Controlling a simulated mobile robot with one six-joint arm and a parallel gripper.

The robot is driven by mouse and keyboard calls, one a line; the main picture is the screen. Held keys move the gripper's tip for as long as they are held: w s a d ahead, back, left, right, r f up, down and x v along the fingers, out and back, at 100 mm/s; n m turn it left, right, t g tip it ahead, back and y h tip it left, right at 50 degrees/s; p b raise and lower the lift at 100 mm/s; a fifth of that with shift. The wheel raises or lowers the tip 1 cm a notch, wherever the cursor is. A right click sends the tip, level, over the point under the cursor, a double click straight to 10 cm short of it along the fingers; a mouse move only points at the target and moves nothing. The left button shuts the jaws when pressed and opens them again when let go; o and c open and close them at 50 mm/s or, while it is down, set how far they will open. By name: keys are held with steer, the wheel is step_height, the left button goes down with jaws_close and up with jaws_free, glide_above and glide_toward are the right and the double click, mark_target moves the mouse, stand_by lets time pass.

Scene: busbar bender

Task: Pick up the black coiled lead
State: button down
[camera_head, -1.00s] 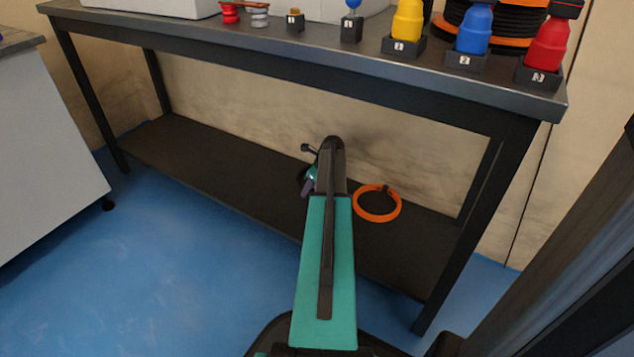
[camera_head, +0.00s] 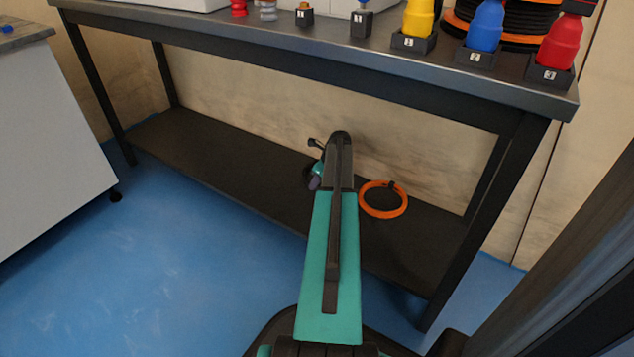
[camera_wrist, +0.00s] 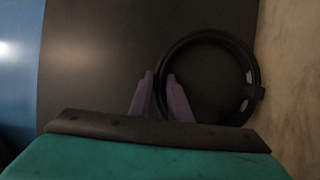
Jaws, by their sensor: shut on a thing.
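The black coiled lead (camera_wrist: 203,36) is a dark ring in the wrist view, right of centre, over the dark shelf. My gripper (camera_wrist: 159,78) has its two purple fingers on either side of the ring's left rim, shut on it. In the head view my gripper (camera_head: 314,183) shows only in part beside my arm, low over the shelf under the bench. The lead is mostly or wholly hidden there behind my arm. I cannot tell whether the lead touches the shelf.
An orange ring (camera_head: 383,212) lies on the lower shelf (camera_head: 215,163), right of my arm. The bench top (camera_head: 250,32) overhangs the shelf, with a bench leg (camera_head: 480,225) at right and a wall behind. A white cabinet (camera_head: 50,165) stands left. Blue floor is clear in front.

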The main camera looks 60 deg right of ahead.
steer(key=shift+r+p, duration=1.05)
steer(key=shift+r, duration=0.5)
steer(key=s+a+p, duration=0.2)
steer(key=s, duration=0.1)
steer(key=s+a+r+p, duration=0.1)
steer(key=s+a, duration=0.2)
steer(key=s, duration=0.1)
steer(key=s+a+r+p, duration=0.1)
steer(key=s+a+p, duration=0.1)
steer(key=s+a, duration=0.1)
steer(key=shift+s+a+p, duration=0.25)
steer(key=shift+s+p, duration=0.1)
steer(key=shift+s, duration=0.4)
steer(key=shift+s+a+f, duration=0.1)
steer(key=shift+s+a, duration=0.35)
steer(key=shift+s, duration=0.25)
steer(key=shift+w, duration=0.1)
